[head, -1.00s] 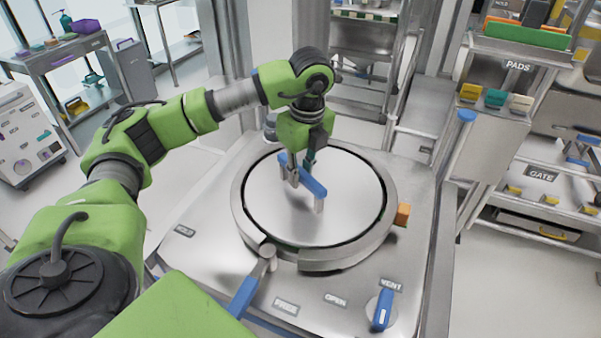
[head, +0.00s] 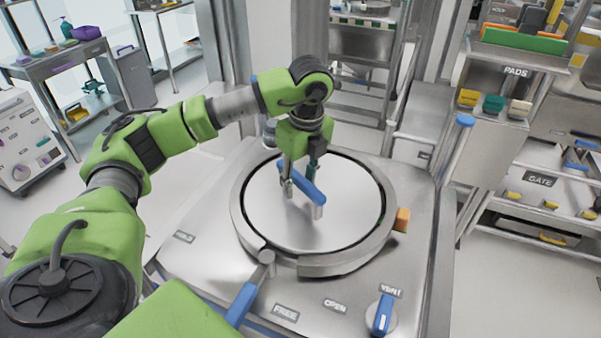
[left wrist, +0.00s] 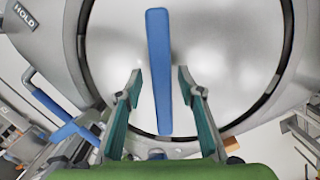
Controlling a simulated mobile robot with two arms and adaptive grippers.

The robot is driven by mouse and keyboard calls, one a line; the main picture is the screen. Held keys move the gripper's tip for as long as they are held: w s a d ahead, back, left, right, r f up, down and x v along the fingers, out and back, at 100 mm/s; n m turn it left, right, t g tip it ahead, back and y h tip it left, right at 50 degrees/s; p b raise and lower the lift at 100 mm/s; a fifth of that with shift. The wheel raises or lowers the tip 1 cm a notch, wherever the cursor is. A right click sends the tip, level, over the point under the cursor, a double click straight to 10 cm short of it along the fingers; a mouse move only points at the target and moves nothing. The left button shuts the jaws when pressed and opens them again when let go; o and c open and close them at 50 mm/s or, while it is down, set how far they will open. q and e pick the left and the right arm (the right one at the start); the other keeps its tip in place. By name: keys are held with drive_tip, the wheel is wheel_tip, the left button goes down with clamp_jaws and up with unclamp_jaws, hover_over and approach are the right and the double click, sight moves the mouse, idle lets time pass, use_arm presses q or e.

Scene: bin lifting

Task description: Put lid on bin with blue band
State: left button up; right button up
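A round silver lid (head: 345,215) with a blue bar handle (head: 304,188) lies inside a thick grey metal ring (head: 238,205) on a steel housing. A dark gap runs around the lid's edge. The lid also shows in the left wrist view (left wrist: 225,60), with its handle (left wrist: 159,70) running up the picture. My left gripper (head: 299,184) is over the handle. Its fingers are open on either side of the handle, with a visible gap on both sides in the left wrist view (left wrist: 158,80). No blue band on a bin is visible. My right gripper is out of view.
A blue-handled lever (head: 241,303) stands at the ring's front left. A blue knob (head: 382,314) is by the VENT label, and an orange block (head: 402,219) sits at the ring's right. Shelves (head: 515,60) with coloured pads stand at the right. Carts stand at the left.

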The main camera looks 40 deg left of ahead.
use_arm(q)
wheel_tip(320, 180, up, 12)
drive_tip(key=d, duration=0.1)
drive_tip(key=shift+s+d+r, duration=0.15)
drive_tip(key=shift+s+d, duration=0.05)
drive_tip(key=shift+d, duration=0.05)
idle(0.7)
